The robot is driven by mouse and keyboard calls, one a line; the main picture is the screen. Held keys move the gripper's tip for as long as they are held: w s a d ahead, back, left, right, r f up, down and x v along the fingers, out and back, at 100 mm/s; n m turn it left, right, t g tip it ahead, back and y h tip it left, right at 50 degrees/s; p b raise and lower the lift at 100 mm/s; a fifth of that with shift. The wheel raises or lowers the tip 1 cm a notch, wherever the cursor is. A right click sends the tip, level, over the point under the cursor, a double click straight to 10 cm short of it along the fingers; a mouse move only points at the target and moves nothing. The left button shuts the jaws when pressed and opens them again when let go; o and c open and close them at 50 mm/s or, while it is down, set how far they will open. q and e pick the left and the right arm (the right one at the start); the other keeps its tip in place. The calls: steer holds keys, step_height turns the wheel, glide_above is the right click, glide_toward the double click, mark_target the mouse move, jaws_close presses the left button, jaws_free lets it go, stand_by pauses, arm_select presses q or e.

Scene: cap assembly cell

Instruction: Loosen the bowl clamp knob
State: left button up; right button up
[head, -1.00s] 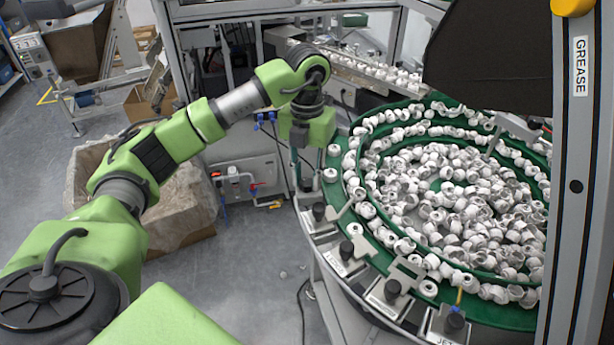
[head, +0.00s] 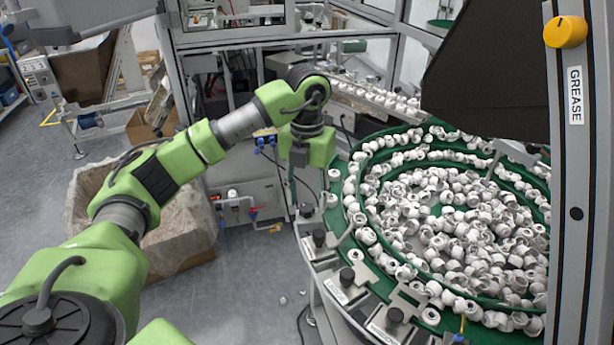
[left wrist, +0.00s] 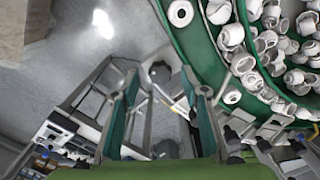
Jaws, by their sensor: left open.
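My left gripper (head: 306,198) hangs pointing down over the rim of the round bowl feeder, at its left side. In the left wrist view its two teal-padded fingers (left wrist: 162,112) are spread wide with nothing gripped. Several black clamp knobs stand along the bowl rim. One black knob (head: 306,211) is just under the fingertips; another knob (head: 319,238) is a little nearer to me. In the left wrist view a black knob (left wrist: 160,72) shows between the fingers, apart from both. I cannot tell which knob is the bowl clamp knob. My right gripper is out of view.
The green bowl (head: 360,232) is full of white caps. More knobs and metal brackets (head: 346,276) line its rim. A grey post with a yellow knob (head: 565,32) and a dark panel (head: 490,75) stand at right.

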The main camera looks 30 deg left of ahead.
mark_target(307, 207)
arm_select(q)
step_height(307, 207, up, 11)
steer(key=shift+f, duration=0.15)
stand_by(0.8)
